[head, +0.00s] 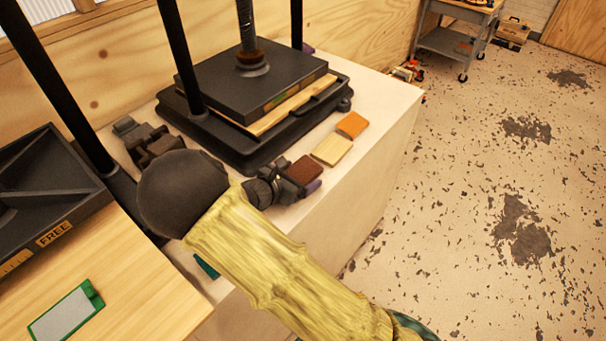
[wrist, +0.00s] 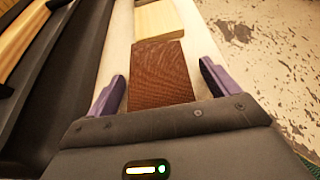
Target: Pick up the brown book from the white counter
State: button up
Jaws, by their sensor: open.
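The brown book (head: 304,170) lies on the white counter (head: 372,140), near its right edge in the head view. In the wrist view the brown book (wrist: 158,74) shows as a dark reddish-brown block with a textured top. My gripper (wrist: 164,85) is open, with one purple finger to each side of the book's near part. The lower end of the book is hidden behind the gripper body. In the head view my gripper (head: 300,187) is at the book and partly covers it. I cannot tell how far the fingertips are above the counter.
A pale tan block (head: 332,149) and an orange block (head: 352,125) lie in line beyond the book. A large black press (head: 250,90) with upright posts stands close to the left. A wooden table (head: 120,290) with a green-edged tablet (head: 66,314) is at lower left. Open floor lies right.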

aim_at(298, 177)
jog(key=c, duration=1.1)
jog(key=shift+r, duration=0.1)
notch_tip(298, 177, up, 10)
jog(key=shift+f, duration=0.1)
